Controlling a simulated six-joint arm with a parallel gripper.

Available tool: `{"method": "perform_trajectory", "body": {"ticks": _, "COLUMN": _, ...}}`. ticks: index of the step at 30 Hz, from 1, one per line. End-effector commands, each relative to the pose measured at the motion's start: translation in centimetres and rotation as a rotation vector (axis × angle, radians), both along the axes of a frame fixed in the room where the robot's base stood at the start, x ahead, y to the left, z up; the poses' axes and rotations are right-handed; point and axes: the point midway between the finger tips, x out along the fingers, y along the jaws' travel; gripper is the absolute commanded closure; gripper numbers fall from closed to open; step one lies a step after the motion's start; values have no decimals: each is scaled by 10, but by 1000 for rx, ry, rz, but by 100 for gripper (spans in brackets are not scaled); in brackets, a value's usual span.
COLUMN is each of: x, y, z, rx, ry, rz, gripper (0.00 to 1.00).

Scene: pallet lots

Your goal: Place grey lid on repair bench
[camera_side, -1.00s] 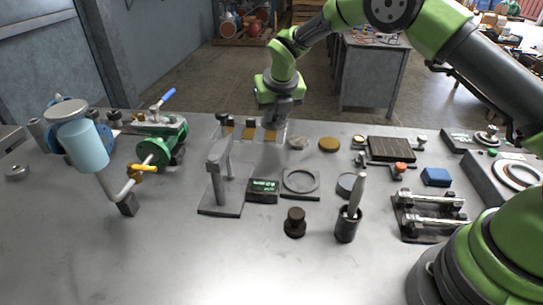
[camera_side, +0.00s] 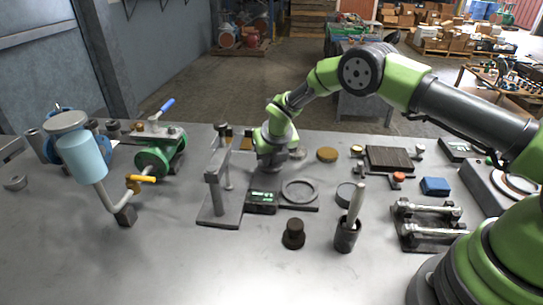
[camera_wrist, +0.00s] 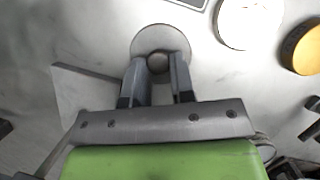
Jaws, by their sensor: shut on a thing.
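The grey lid (camera_wrist: 143,40) is a round disc with a small knob in the middle, ahead of my fingers in the wrist view. My gripper (camera_wrist: 158,68) has its two fingers closed on the knob. In the side view my gripper (camera_side: 271,160) points down, low over the bench behind the small display box; the lid is hidden or too small to make out there. The repair bench (camera_side: 170,262) is the wide grey metal top. I cannot tell whether the lid touches it.
A grey upright stand (camera_side: 217,195) is close on the left. A display box (camera_side: 262,202) and a flat ring (camera_side: 300,191) lie in front. A brass disc (camera_side: 327,154) lies to the right. The front left of the bench is clear.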

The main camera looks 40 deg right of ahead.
Motion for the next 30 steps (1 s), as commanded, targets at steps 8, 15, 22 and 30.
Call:
{"method": "perform_trajectory", "body": {"ticks": 8, "x": 0, "y": 0, "z": -2, "rx": 0, "ry": 0, "rz": 0, "gripper": 63}}
{"method": "perform_trajectory", "body": {"ticks": 15, "x": 0, "y": 0, "z": -2, "rx": 0, "ry": 0, "rz": 0, "gripper": 52}}
{"method": "perform_trajectory", "body": {"ticks": 22, "x": -1, "y": 1, "z": 7, "rx": 0, "ry": -2, "rz": 0, "gripper": 52}}
{"method": "perform_trajectory", "body": {"ticks": 30, "x": -18, "y": 7, "z": 52, "rx": 0, "ry": -3, "rz": 0, "gripper": 52}}
